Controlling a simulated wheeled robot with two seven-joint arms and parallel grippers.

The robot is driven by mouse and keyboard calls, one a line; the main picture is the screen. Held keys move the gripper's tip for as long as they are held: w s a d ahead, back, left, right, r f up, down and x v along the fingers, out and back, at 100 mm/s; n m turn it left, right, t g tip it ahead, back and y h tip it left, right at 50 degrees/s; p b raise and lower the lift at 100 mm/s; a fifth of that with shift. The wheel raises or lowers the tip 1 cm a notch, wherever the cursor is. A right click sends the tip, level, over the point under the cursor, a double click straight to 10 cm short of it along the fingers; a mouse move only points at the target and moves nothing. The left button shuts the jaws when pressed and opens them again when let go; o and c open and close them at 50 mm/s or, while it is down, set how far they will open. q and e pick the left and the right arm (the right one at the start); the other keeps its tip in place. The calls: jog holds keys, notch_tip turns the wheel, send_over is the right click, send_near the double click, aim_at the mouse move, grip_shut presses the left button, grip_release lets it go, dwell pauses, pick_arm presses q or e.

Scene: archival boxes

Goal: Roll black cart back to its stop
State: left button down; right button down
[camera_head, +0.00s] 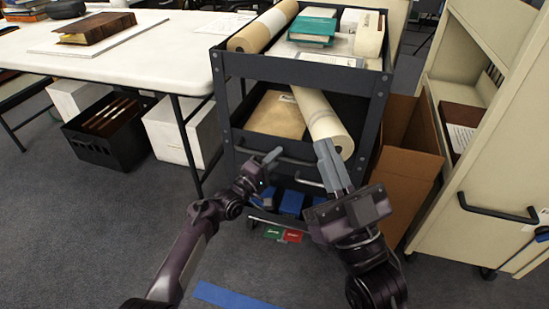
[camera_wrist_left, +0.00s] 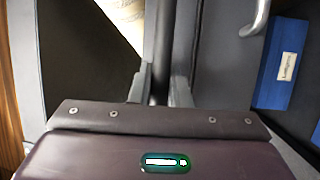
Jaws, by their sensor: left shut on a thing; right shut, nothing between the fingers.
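The black cart (camera_head: 300,72) stands in the middle of the head view, between the white table and a cream cart. It carries rolls, books and boxes on its shelves. My left gripper (camera_head: 272,157) is at the cart's front and shut on its dark handle bar. In the left wrist view its fingers (camera_wrist_left: 166,88) close around a dark bar (camera_wrist_left: 158,55). My right gripper (camera_head: 325,147) is shut and empty, in front of a paper roll (camera_head: 312,108) on the middle shelf; I cannot tell if they touch. A blue tape strip (camera_head: 235,297) lies on the floor.
The white table (camera_head: 150,62) is at left, with a black crate (camera_head: 105,135) and white boxes under it. A brown carton (camera_head: 405,165) and a cream cart (camera_head: 480,190) stand close on the right. Green and red tags (camera_head: 292,236) show at the black cart's base.

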pick_arm(q)
jog(key=shift+w+r, duration=0.2)
jog(key=shift+r, duration=0.05)
jog(key=c, duration=1.7)
grip_release()
jog(key=o, duration=0.3)
jog(key=shift+w+d+f, duration=0.1)
jog(key=shift+w+f, duration=0.05)
jog(key=shift+f, duration=0.1)
jog(key=shift+o, duration=0.2)
